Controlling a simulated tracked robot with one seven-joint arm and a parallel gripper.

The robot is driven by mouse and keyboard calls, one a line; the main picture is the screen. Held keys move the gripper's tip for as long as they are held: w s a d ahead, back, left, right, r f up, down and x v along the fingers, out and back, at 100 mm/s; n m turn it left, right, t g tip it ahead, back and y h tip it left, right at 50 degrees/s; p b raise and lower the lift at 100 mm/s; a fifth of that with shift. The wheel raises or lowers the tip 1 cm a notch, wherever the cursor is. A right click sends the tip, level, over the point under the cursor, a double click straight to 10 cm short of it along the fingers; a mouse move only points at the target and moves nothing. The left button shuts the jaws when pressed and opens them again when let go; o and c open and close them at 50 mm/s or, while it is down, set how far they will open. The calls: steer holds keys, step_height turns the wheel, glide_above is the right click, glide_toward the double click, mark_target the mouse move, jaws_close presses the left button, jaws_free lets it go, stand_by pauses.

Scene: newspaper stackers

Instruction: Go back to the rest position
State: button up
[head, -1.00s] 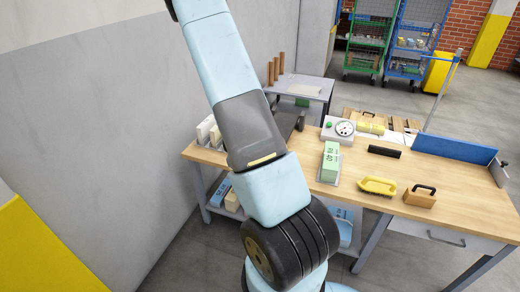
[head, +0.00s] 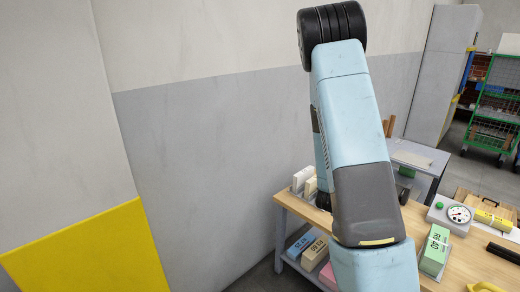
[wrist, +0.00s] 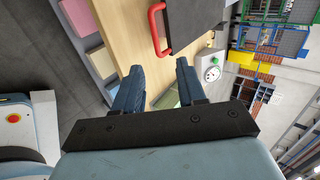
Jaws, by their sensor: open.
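My gripper (wrist: 157,92) shows in the wrist view with its two dark blue fingers apart and nothing between them. Beyond the fingertips lies the wooden workbench (wrist: 118,30), seen tilted. In the head view my arm rises across the right of the middle and covers part of the workbench (head: 470,270). My gripper's fingers do not show in the head view.
A green block (head: 434,252) and a dial scale (head: 458,214) stand on the bench. Several blocks lie on the shelf below, one of them tan (head: 314,252). A grey wall (head: 210,150) and yellow panel (head: 90,255) fill the left. A green wire cart (head: 492,110) stands far right.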

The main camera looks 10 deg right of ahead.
steer(key=a+r+n+t+y, duration=0.2)
steer(key=a+r+n+y, duration=0.6)
steer(key=a+r+n, duration=0.8)
steer(key=s+a+r+n, duration=0.4)
steer(key=s+r+n, duration=0.2)
steer(key=s+r, duration=0.3)
steer(key=s+a+r+n+g, duration=0.1)
steer(key=s+a+r+n, duration=0.3)
steer(key=s+r+n, duration=0.3)
steer(key=s+r, duration=0.2)
steer(key=s, duration=0.2)
steer(key=shift+s+r+n, duration=0.25)
steer(key=shift+s+n, duration=0.05)
steer(key=shift+a, duration=0.15)
stand_by(1.7)
